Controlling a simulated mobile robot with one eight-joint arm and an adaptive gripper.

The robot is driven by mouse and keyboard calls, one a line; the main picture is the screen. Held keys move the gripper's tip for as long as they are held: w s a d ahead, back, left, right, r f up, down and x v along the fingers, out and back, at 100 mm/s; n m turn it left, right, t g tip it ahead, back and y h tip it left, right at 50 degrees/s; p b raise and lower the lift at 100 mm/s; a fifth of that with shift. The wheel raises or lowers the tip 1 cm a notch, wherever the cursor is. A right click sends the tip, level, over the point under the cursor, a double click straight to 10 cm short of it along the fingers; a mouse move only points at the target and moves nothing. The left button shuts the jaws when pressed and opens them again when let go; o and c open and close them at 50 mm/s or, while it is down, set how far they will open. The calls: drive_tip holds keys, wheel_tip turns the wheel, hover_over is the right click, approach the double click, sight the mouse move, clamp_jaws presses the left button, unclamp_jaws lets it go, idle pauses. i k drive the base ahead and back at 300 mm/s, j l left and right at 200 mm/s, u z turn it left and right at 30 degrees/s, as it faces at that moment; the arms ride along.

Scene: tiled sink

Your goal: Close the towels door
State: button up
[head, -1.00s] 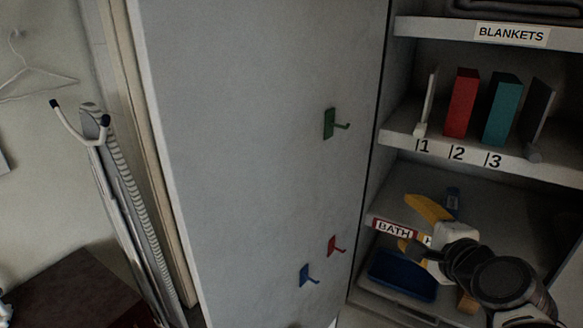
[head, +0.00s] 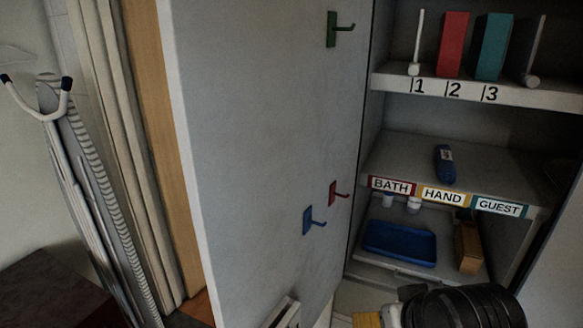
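The towels door is most likely the large grey door (head: 260,130), which stands open at the left of the shelved cabinet. Its inner face carries a green hook (head: 332,29), a red hook (head: 334,193) and a blue hook (head: 308,220). The cabinet shelf (head: 400,158) has BATH, HAND and GUEST labels on its front edge. A dark part of my arm (head: 460,306) shows at the bottom right, below the shelves. My gripper's fingers cannot be made out; a yellow piece (head: 367,320) shows beside the arm at the frame's bottom edge.
An ironing board (head: 95,190) leans at the left, beside the door's free edge. A dark brown surface (head: 50,290) is at bottom left. Inside the cabinet are a blue tray (head: 399,244), a cardboard box (head: 468,247) and a blue rolled item (head: 445,165). Upright red and teal blocks stand above.

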sight(267, 97)
drive_tip(key=j+z, duration=0.2)
drive_tip(key=j, duration=0.3)
drive_tip(key=k+j+z, duration=0.2)
drive_tip(key=j, duration=0.25)
drive_tip(key=k+j+z, duration=0.2)
drive_tip(key=j, duration=0.25)
drive_tip(key=j+z, duration=0.2)
drive_tip(key=j, duration=0.25)
drive_tip(key=k+j+z, duration=0.2)
drive_tip(key=j, duration=0.2)
drive_tip(key=k+j+z, duration=0.4)
drive_tip(key=j, duration=0.3)
drive_tip(key=k, duration=0.1)
